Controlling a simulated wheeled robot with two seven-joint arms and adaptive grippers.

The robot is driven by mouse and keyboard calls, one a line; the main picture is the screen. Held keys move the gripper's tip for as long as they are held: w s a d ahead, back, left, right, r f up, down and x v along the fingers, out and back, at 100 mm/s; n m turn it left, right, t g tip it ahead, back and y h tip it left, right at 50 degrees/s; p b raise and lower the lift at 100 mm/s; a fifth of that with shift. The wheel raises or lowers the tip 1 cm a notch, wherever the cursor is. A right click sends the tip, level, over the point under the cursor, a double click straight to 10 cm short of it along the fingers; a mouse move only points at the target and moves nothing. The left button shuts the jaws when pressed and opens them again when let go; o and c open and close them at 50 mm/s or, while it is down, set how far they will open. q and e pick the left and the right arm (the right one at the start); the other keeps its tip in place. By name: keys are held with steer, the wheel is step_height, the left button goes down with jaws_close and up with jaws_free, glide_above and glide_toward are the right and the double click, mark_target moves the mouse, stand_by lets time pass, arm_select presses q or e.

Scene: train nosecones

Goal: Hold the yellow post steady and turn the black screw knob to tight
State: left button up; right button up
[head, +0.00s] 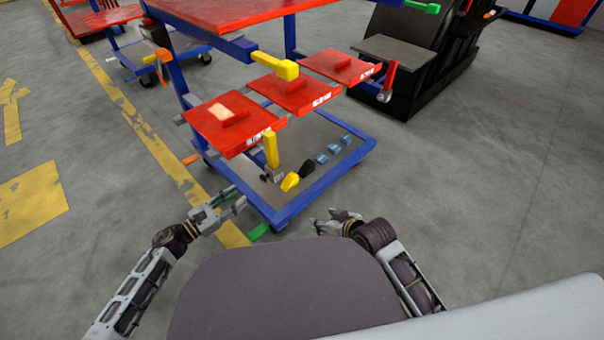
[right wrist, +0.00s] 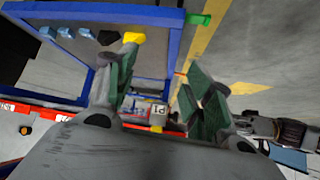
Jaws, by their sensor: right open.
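The yellow post (head: 271,150) stands upright at the front of the blue-framed cart, below the red panels. A small dark knob-like part (head: 264,178) sits at its foot; its details are too small to tell. My left gripper (head: 236,202) is open and empty, in front of the cart's near left corner and short of the post. My right gripper (head: 325,222) is open in front of the cart's near edge, right of the post and apart from it. In the right wrist view its green-padded fingers (right wrist: 162,75) stand wide apart with nothing between them.
A yellow block (head: 290,181), a black block (head: 307,168) and several blue blocks (head: 333,149) lie on the cart's grey base. Red panels (head: 227,122) hang above. A green piece (head: 258,232) juts at the near corner. Open floor (head: 470,190) lies to the right.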

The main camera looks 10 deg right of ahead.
steer(key=w+r+n+t, duration=0.3)
steer(key=w+r+n, duration=0.15)
steer(key=w, duration=0.55)
steer(key=m+t+y, duration=0.1)
steer(key=t+y, duration=0.3)
steer(key=y, duration=0.3)
glide_toward(274, 152)
steer(key=v, duration=0.2)
steer(key=shift+s+d+r+m, duration=0.1)
steer(key=shift+d+m, duration=0.05)
steer(key=shift+m, duration=0.1)
steer(key=shift+w, duration=0.2)
steer(key=shift+f+x, duration=0.15)
steer(key=shift+x, duration=3.25)
steer(key=shift+f+x, duration=0.15)
steer(key=shift+x, duration=3.2)
